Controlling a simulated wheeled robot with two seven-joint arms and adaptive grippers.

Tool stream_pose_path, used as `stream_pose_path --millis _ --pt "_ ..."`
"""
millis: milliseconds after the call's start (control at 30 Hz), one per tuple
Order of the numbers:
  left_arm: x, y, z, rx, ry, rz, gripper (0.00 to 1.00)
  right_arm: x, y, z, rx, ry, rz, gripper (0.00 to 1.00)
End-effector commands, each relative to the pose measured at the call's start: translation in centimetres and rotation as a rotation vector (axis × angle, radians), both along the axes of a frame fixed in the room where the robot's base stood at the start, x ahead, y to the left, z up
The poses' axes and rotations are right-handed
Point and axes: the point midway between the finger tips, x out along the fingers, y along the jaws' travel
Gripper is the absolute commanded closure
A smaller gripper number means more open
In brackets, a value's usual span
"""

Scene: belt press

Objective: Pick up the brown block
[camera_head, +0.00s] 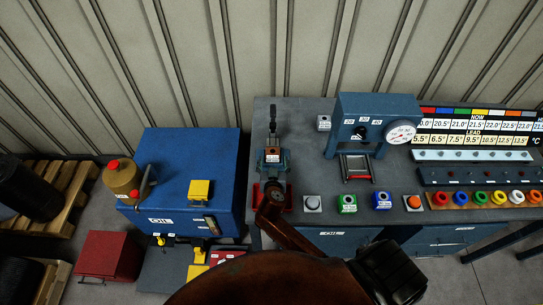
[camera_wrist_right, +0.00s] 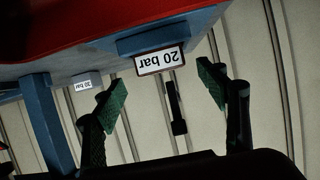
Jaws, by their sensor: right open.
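The brown block (camera_head: 272,155) sits upright in a blue-and-red holder (camera_head: 265,187) at the left end of the bench. In the right wrist view the block (camera_wrist_right: 160,60) shows upside down, with a white label reading "20 bar". My right gripper (camera_head: 272,174) is just in front of the holder, at the end of the brownish arm link. In the wrist view its green-padded fingers (camera_wrist_right: 160,88) are open and apart. The block shows between and beyond the fingertips, and nothing is held. My left gripper is not in view.
A grey block labelled "30 bar" (camera_head: 323,123) stands to the right at the back. Next to it is a blue press (camera_head: 350,106) with a gauge. Buttons line the bench's front. A black upright part (camera_head: 272,118) rises behind the brown block. A blue oil cabinet (camera_head: 170,180) stands left.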

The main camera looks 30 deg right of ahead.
Motion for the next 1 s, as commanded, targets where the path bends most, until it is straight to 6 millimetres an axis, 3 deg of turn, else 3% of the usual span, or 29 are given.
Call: stream_pose_path --millis 167,400,733,1000 --pt "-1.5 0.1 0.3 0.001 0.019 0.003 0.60 1.7 -0.9 -0.3 -0.005 0.000 0.001 0.33" --pt "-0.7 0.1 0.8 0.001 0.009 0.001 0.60 4.4 -2.5 -1.5 -0.003 0.002 -0.002 0.33" --pt "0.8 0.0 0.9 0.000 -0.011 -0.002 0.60 4.9 -3.0 -1.9 0.001 0.002 -0.004 0.33" --pt "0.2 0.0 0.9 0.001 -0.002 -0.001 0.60 4.9 -3.0 -1.9 0.001 0.002 -0.004 0.52"
